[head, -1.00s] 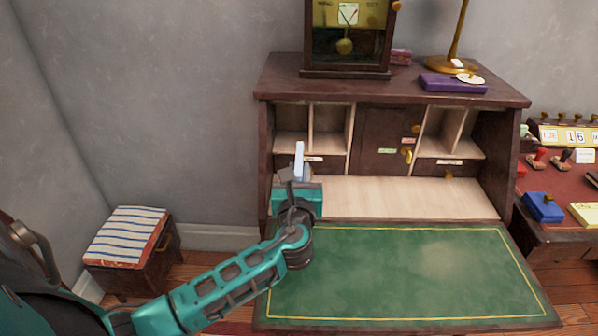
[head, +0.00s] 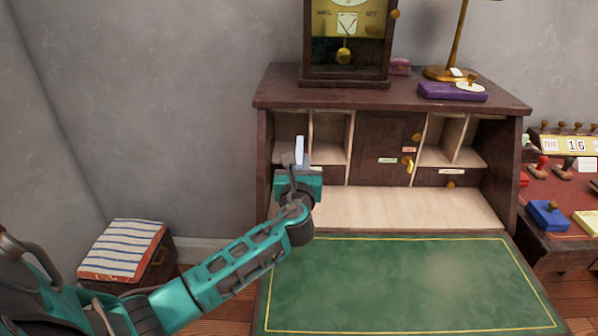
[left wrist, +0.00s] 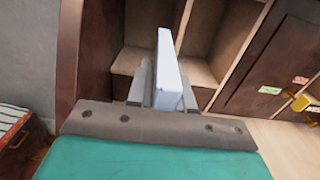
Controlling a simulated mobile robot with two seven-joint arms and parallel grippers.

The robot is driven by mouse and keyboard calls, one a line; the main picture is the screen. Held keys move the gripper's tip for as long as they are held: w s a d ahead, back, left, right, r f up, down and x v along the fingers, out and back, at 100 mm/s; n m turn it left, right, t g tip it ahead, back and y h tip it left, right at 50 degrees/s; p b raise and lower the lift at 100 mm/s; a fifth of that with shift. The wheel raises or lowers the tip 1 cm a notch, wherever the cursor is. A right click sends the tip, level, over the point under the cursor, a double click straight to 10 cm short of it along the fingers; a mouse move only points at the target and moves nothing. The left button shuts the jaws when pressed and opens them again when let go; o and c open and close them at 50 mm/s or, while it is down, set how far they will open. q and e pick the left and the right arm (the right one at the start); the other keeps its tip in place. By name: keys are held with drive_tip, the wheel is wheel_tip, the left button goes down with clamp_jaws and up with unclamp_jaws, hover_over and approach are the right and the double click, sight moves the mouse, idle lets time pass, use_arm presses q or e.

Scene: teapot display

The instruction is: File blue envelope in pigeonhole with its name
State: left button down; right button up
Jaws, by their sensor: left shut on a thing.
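My left gripper (head: 299,165) is shut on a pale blue-white envelope (head: 299,150), held upright in front of the left pigeonholes of the desk. In the left wrist view the envelope (left wrist: 168,70) stands edge-on between the fingers (left wrist: 163,88), pointing toward the openings. The left pigeonholes (head: 330,135) and the right pigeonholes (head: 447,140) are pale wood compartments parted by thin dividers. Small labels, such as the green one (head: 387,160), are on the desk front, but their writing is too small to read. My arm hides part of the lower left compartment. My right gripper is not in view.
The desk's green writing surface (head: 400,285) is clear. A clock (head: 346,45) and a purple box (head: 452,92) stand on top. A striped stool (head: 123,250) is at left, and a side table with stamps and a blue box (head: 547,213) is at right.

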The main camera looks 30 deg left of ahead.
sight(300, 148)
use_arm(q)
drive_tip(key=shift+b+x, duration=0.35)
drive_tip(key=shift+x, duration=1.8)
drive_tip(key=shift+b+x, duration=0.35)
drive_tip(key=shift+x, duration=1.1)
